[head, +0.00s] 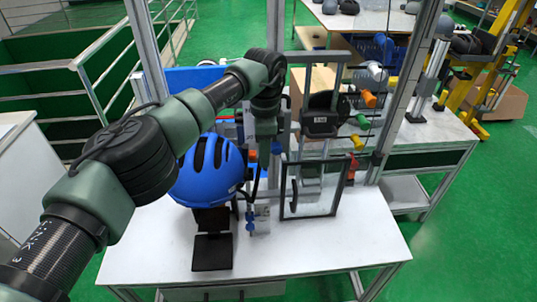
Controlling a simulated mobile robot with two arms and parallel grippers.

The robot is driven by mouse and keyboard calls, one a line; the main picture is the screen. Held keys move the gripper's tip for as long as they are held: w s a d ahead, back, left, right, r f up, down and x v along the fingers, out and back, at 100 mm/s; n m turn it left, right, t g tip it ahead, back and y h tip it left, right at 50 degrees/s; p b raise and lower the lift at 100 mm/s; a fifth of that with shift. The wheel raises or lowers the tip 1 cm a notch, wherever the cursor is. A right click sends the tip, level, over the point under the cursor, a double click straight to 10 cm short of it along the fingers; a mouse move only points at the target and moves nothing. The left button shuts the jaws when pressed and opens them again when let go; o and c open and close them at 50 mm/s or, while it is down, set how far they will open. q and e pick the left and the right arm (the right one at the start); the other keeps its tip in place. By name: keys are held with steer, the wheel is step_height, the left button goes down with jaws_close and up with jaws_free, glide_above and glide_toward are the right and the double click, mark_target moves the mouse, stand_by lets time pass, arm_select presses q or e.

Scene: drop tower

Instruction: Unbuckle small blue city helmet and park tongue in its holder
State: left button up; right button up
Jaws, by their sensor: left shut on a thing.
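The blue city helmet (207,171) sits on a black stand on the white table, its dark vents facing up. My left gripper (263,168) points down just right of the helmet, coming over it from the left. It is shut on a small part at the helmet's dark strap (247,193); the buckle and tongue are too small and too covered to tell apart. A small blue part (250,222) stands on a post below the gripper; I cannot tell if it is the tongue holder. My right gripper is out of view.
A dark-framed clear door (313,190) stands open close to the right of my gripper. Metal uprights of the tower (147,50) rise behind. A black plate (212,251) lies before the helmet. The front right of the white table (350,247) is clear.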

arm_select(q)
steer(key=shift+w+a+r, duration=0.1)
steer(key=shift+w+a, duration=0.5)
steer(key=shift+a, duration=0.25)
steer(key=shift+w+a+r, duration=0.1)
steer(key=shift+w+a, duration=0.45)
steer(key=shift+a, duration=0.3)
steer(key=shift+f, duration=0.25)
steer(key=shift+f, duration=0.25)
steer(key=shift+f+b, duration=0.45)
steer(key=shift+f, duration=0.25)
steer(key=shift+s+a+f+b, duration=0.15)
steer(key=shift+f+b, duration=0.45)
steer(key=shift+f, duration=0.55)
stand_by(1.6)
stand_by(0.4)
